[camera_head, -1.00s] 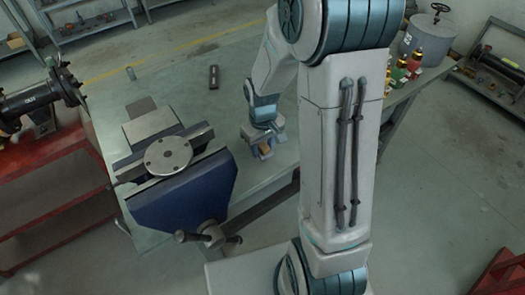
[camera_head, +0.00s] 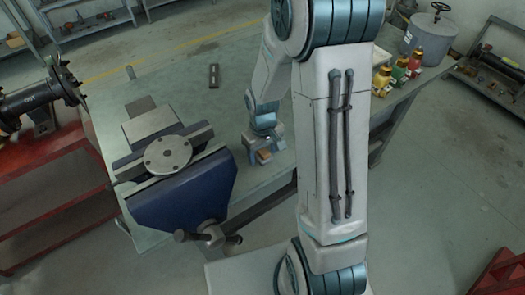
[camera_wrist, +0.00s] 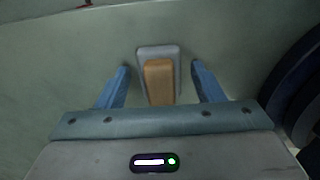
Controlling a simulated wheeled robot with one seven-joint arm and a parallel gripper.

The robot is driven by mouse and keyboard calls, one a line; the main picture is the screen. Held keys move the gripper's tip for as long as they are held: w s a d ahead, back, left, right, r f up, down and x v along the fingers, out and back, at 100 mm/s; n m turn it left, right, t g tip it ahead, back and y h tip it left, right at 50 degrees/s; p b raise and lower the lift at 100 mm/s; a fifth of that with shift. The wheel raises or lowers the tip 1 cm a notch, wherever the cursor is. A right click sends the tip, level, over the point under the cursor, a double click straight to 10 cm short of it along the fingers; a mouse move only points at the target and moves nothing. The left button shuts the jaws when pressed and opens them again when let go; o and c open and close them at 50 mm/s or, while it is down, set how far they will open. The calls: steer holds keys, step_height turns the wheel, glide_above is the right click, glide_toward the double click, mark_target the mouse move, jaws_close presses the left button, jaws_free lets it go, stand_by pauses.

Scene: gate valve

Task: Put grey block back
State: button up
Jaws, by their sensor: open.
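A grey block (camera_wrist: 147,52) lies on the workbench in the wrist view. An orange-brown piece (camera_wrist: 159,80) covers much of it, so only its far end and sides show. My gripper (camera_wrist: 160,68) is open, with one blue finger on each side of the block and visible gaps between. In the head view my gripper (camera_head: 261,156) is low over the bench, right of the vise, with the orange-brown piece (camera_head: 264,155) at its jaws. The grey block cannot be made out clearly there.
A blue vise (camera_head: 185,195) with a round metal flange (camera_head: 168,154) on it stands left of my gripper. Red, green and yellow fittings (camera_head: 399,70) stand at the bench's right. The bench (camera_head: 205,110) between is clear.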

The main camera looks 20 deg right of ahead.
mark_target(263, 151)
step_height(263, 151, up, 12)
steer(key=s+r+m+t, duration=0.3)
steer(key=s+r, duration=0.5)
steer(key=s, duration=0.6)
steer(key=shift+r+m+p, duration=0.3)
steer(key=shift+r+m, duration=0.05)
steer(key=shift+m, duration=0.05)
steer(key=shift+a, duration=0.1)
stand_by(0.7)
